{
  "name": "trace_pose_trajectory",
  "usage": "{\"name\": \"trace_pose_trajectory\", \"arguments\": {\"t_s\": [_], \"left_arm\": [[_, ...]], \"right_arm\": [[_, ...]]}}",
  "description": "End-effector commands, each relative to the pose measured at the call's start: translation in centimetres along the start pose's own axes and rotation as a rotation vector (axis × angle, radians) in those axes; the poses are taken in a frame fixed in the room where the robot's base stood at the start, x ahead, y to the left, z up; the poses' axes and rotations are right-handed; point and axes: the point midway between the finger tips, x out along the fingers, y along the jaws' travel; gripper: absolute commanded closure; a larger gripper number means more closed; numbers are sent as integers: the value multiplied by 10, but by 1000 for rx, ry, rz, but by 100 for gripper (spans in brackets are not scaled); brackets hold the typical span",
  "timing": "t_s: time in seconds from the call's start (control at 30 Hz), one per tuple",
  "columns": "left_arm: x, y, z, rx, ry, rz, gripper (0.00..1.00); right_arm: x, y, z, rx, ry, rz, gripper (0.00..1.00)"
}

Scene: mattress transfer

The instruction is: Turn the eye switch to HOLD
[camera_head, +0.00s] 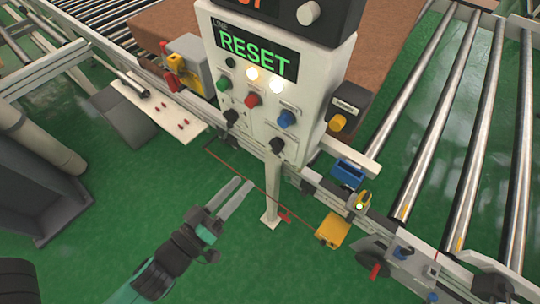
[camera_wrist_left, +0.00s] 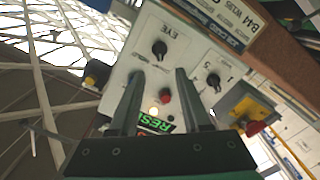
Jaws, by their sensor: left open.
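The eye switch (camera_head: 277,145) is a black rotary knob at the lower right of the white control panel (camera_head: 262,105). It also shows in the left wrist view (camera_wrist_left: 160,48), beside an upside-down "EYE" label. I cannot read its position labels, so its setting is unclear. My left gripper (camera_head: 240,188) is open and empty, in front of and below the panel, apart from the knob. In the left wrist view its fingers (camera_wrist_left: 158,80) point toward the panel with the knob beyond and between them. My right gripper is not in view.
A second black knob (camera_head: 232,117) sits to the left on the panel, with red (camera_head: 252,99) and blue (camera_head: 287,118) buttons nearby. The display (camera_head: 255,55) reads RESET. A yellow-knobbed box (camera_head: 340,122) stands right.

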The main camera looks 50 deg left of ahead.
Motion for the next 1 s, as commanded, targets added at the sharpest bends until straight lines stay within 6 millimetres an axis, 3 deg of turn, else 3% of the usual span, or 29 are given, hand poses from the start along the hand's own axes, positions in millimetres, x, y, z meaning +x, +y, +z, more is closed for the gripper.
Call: {"name": "trace_pose_trajectory", "arguments": {"t_s": [0.17,0.4,0.53,0.7,0.93,1.0], "left_arm": [[25,1,-4,-1,6,-1,52],[80,1,-3,0,4,1,52],[101,1,-1,1,3,1,52],[113,0,-1,1,0,1,52],[113,0,-1,1,0,1,52],[113,0,-1,1,0,1,65]], "right_arm": [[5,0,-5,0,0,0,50],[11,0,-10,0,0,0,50],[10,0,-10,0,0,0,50],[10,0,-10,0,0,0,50],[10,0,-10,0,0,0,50],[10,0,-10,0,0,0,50]]}}
